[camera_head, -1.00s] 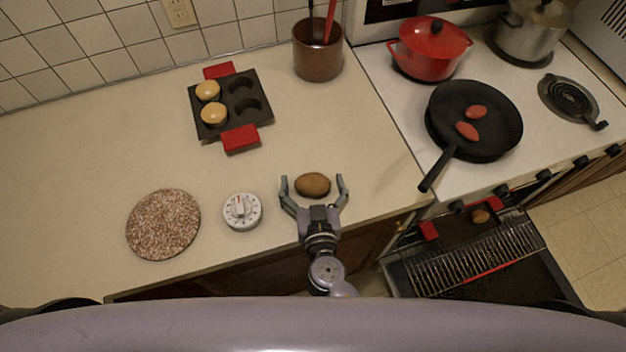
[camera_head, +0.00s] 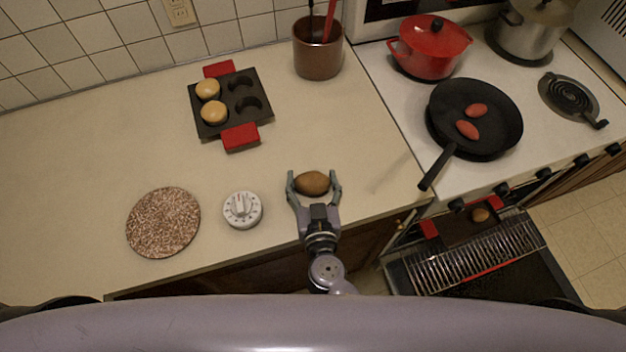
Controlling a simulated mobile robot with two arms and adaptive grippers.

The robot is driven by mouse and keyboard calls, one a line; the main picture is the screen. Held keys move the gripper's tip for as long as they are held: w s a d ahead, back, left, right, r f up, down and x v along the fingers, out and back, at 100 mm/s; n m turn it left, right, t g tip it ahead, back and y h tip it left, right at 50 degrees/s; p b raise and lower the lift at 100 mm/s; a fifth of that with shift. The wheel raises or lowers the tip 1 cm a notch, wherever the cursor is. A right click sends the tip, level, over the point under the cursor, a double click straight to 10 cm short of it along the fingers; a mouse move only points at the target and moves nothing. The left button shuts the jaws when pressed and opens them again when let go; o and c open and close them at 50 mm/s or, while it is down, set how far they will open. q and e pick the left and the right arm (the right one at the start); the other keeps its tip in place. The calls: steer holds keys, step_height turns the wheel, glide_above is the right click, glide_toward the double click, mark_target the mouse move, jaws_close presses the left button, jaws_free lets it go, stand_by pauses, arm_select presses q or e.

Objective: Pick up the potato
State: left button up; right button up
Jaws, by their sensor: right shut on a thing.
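The brown potato (camera_head: 312,183) is near the counter's front edge, in the middle of the head view. My right gripper (camera_head: 313,184) has a finger on each side of the potato and is shut on it. I cannot tell whether the potato is clear of the counter. My left gripper is not in view.
A white timer (camera_head: 242,210) and a round speckled trivet (camera_head: 163,222) lie left on the counter (camera_head: 90,150). Behind are a muffin tin (camera_head: 254,122) with two yellow buns and a brown utensil crock (camera_head: 318,60). A black pan (camera_head: 497,132) and red pot (camera_head: 431,52) are on the stove.

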steer(key=shift+r, duration=0.15)
step_height(320, 180, up, 13)
steer(key=p, duration=1)
step_height(320, 180, up, 7)
steer(key=b, duration=0.2)
glide_above(313, 178)
steer(key=w+d+f+m+h+b, duration=0.1)
steer(key=d+f+b, duration=0.2)
steer(key=d+b, duration=0.55)
steer(key=w+d+f+h+b, duration=0.1)
steer(key=d+f+b, duration=0.3)
steer(key=d, duration=0.7)
steer(key=s+a+r+y+p, duration=0.1)
steer(key=a+r+p, duration=0.2)
steer(key=a+p, duration=0.3)
steer(key=s+a+r+n+y+p, duration=0.1)
steer(key=a+r+p, duration=0.2)
steer(key=a, duration=1)
steer(key=p, duration=0.3)
steer(key=shift+a+r+p, duration=0.35)
steer(key=shift+r+p, duration=0.05)
